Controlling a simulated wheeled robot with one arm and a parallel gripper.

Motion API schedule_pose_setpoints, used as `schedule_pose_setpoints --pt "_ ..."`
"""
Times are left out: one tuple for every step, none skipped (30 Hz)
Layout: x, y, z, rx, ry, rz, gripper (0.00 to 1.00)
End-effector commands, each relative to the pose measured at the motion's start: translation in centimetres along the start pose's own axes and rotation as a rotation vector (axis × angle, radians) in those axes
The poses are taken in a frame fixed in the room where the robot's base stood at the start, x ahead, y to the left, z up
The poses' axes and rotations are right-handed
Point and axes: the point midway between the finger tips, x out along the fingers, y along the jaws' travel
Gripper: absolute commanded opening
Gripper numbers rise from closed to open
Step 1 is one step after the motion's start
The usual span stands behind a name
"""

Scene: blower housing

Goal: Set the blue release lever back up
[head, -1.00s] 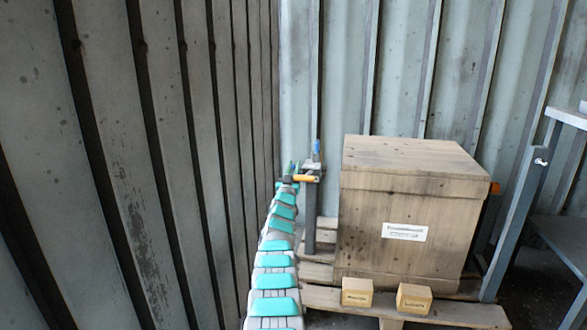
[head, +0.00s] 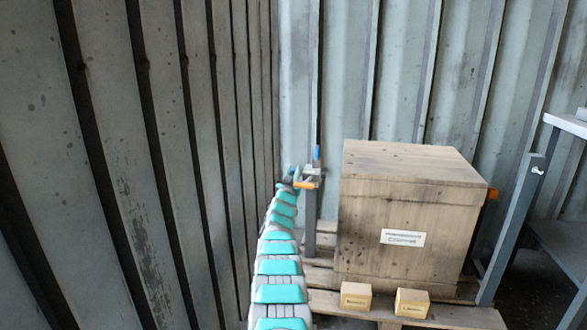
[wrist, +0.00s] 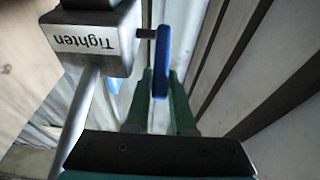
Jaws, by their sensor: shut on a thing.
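The blue release lever (wrist: 162,60) is in the wrist view, joined by a short dark pin to a grey metal block (wrist: 95,38) with a label that reads "Tighten" upside down. My gripper (wrist: 161,88) has green fingers on either side of the lever's end and is shut on it. In the head view a small blue piece (head: 316,153), likely the lever, stands upright at the top of a grey post (head: 311,225). My gripper there (head: 294,174) is small and partly hidden beside the post top.
An orange handle (head: 305,185) sticks out near the post top. A corrugated wall (head: 130,160) runs close along the left.

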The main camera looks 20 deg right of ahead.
Motion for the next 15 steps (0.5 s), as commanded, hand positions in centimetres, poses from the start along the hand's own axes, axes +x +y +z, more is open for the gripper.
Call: schedule_pose_setpoints --pt "0.12 0.12 -0.40 0.001 -0.006 0.002 0.00" --pt "0.10 0.10 -0.33 0.001 -0.008 0.001 0.00" --pt "0.06 0.09 -0.22 0.000 -0.009 0.001 0.00" --pt "0.05 0.08 -0.17 0.000 -0.009 0.001 0.00" --pt "0.03 0.08 -0.12 0.000 -0.009 0.001 0.00" --pt "0.03 0.07 -0.12 0.000 -0.009 0.001 0.00" --pt "0.03 0.08 -0.12 0.000 -0.008 0.001 0.00" --pt "0.02 0.07 -0.11 0.000 -0.008 0.001 0.00" --pt "0.02 0.07 -0.11 0.000 -0.008 0.001 0.00" --pt "0.02 0.07 -0.10 -0.001 -0.008 0.001 0.23" --pt "0.02 0.06 -0.10 0.000 -0.008 0.001 0.27" --pt "0.01 0.05 -0.08 -0.001 -0.009 0.001 0.31" --pt "0.01 0.05 -0.08 0.000 -0.009 0.001 0.35" --pt "0.01 0.04 -0.07 -0.001 -0.009 0.001 0.35" --pt "0.00 0.03 -0.07 -0.001 -0.009 0.001 0.35"
